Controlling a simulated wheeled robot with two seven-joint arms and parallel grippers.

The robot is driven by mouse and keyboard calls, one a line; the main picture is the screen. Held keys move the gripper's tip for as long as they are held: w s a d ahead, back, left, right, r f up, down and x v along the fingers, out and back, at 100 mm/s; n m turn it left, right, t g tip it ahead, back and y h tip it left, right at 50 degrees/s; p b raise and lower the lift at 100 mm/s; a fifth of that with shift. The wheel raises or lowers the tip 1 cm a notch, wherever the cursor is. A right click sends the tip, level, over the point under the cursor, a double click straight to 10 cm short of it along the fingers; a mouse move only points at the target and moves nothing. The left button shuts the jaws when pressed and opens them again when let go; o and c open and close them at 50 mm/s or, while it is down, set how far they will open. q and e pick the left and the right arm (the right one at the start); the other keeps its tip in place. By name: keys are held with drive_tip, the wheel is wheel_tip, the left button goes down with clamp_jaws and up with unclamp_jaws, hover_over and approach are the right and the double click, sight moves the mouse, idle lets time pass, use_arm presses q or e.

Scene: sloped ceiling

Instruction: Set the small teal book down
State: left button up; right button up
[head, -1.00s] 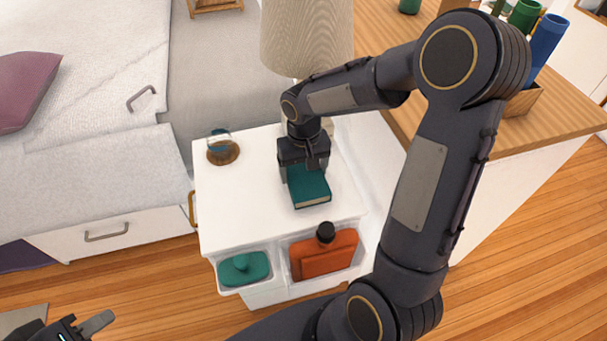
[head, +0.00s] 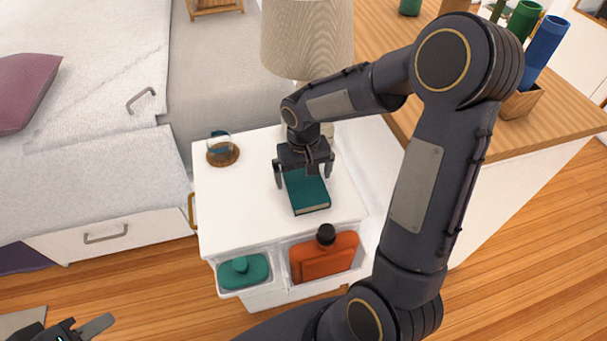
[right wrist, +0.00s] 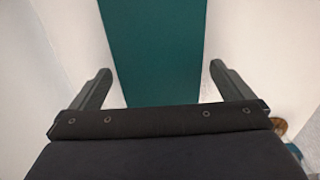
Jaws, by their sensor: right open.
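The small teal book (head: 308,194) lies flat on the white top of the bedside cabinet (head: 236,205). My right gripper (head: 304,178) is open around the book's far end, with one finger on each side. In the right wrist view the teal book (right wrist: 152,50) runs between the two spread fingers (right wrist: 160,85), with a gap on both sides. My left gripper (head: 88,326) shows only in part at the bottom left corner of the head view, empty, far from the book. Its second finger is not clearly seen.
A glass on a round wooden coaster (head: 223,155) stands left of the book. A lamp (head: 307,40) stands behind my right gripper. Front bins hold an orange bottle (head: 325,257) and a teal bottle (head: 243,271). A bed is left, a wooden counter (head: 470,120) right. The cabinet top's left half is mostly clear.

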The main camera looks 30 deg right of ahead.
sight(304, 179)
wheel_tip(304, 179, up, 12)
drive_tip(key=f+p, duration=0.1)
drive_tip(key=p, duration=0.2)
drive_tip(key=s+a+r+t+y, duration=0.2)
drive_tip(key=s, duration=0.7)
drive_tip(key=s+a+r+n+t+y, duration=0.1)
drive_tip(key=s+a+r+t, duration=0.1)
drive_tip(key=s, duration=0.7)
drive_tip(key=shift+s+a+r+t+y, duration=0.15)
drive_tip(key=shift+a+r+t+y, duration=0.2)
drive_tip(key=shift+t, duration=0.45)
